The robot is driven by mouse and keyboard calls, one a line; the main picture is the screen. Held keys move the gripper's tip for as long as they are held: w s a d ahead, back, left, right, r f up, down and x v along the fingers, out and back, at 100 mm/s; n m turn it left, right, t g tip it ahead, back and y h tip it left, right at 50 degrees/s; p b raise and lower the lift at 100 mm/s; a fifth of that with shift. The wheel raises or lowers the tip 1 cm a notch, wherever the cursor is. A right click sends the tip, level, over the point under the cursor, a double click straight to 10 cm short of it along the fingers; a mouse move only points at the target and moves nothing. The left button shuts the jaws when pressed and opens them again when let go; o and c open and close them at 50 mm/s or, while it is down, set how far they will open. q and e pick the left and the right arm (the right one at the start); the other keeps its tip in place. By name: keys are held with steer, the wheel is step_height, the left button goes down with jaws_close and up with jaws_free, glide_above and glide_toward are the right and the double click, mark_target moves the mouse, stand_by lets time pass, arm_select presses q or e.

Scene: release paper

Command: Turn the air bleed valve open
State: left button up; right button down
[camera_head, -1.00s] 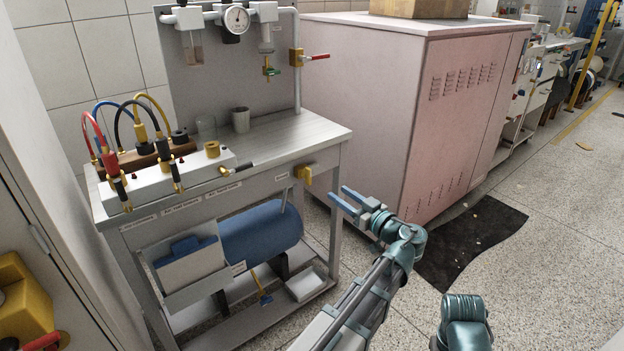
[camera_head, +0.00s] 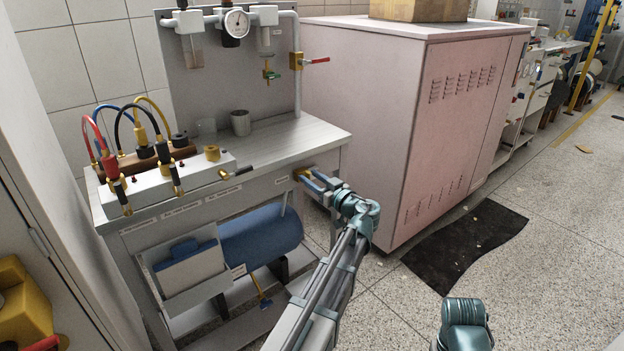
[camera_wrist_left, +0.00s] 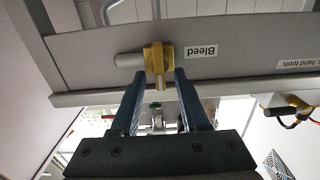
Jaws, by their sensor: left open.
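The yellow bleed valve (camera_head: 299,173) is on the bench's front edge at the right end. In the left wrist view, the valve (camera_wrist_left: 158,55) sits beside a label reading "Bleed", which appears upside down. A short yellow part of it points between my fingers. My left gripper (camera_head: 318,181) is open at the valve and partly covers it in the head view. In the left wrist view, the fingertips of my left gripper (camera_wrist_left: 159,82) lie on either side of that short part, with gaps visible. My right gripper is out of view.
A blue tank (camera_head: 260,232) lies below. A pink cabinet (camera_head: 400,120) stands close on the right.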

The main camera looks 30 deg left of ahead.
arm_select(q)
jaws_close()
steer(key=shift+w+m, duration=0.1)
steer(key=shift+m, duration=0.5)
stand_by(0.3)
steer(key=shift+w+d+f+m+b, duration=0.15)
steer(key=shift+f+m+b, duration=0.1)
steer(key=shift+m, duration=2.5)
steer(key=shift+w+d+f+m+b, duration=0.15)
steer(key=shift+f+m+b, duration=0.1)
steer(key=shift+m, duration=2.45)
steer(key=shift+w+f+m+b, duration=0.15)
steer(key=shift+f+m+b, duration=0.1)
steer(key=shift+m, duration=2.5)
